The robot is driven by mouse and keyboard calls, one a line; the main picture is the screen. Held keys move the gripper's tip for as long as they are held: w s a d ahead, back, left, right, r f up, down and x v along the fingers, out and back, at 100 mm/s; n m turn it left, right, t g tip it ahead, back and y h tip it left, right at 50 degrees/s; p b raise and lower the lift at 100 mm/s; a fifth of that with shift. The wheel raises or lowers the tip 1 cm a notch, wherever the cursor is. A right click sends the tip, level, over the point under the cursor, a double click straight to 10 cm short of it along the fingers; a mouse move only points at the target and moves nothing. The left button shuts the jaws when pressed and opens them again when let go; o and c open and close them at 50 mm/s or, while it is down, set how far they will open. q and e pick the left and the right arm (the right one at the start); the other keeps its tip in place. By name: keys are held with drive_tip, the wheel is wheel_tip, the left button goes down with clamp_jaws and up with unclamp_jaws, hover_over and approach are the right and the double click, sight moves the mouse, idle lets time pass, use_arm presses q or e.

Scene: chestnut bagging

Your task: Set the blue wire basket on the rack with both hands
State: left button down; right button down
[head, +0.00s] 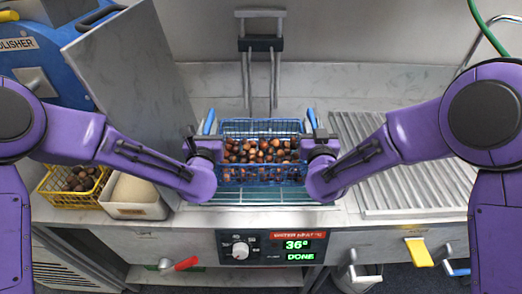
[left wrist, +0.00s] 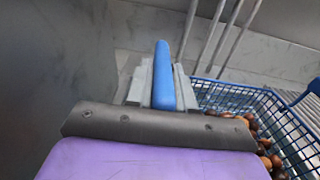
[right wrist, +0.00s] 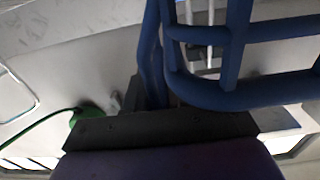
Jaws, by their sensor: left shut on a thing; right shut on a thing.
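The blue wire basket (head: 262,174) is full of brown chestnuts and hangs level between my two grippers in the head view. It sits above or in the counter's middle opening; whether it touches anything below is unclear. My left gripper (head: 207,140) is shut on its left blue handle, which shows upright between the fingers in the left wrist view (left wrist: 163,80). My right gripper (head: 319,140) is shut on the right handle; blue bars fill the right wrist view (right wrist: 235,50). A ribbed metal rack (head: 400,188) lies empty to the right, partly behind my right arm.
A pale wire grid (head: 265,195) shows just in front of the basket. A yellow basket of chestnuts (head: 62,188) and a white tub (head: 133,195) stand left. A grey upright plate (head: 130,75) stands near my left arm.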

use_arm(q)
drive_tip(key=shift+r, duration=0.15)
use_arm(e)
drive_tip(key=shift+r, duration=0.1)
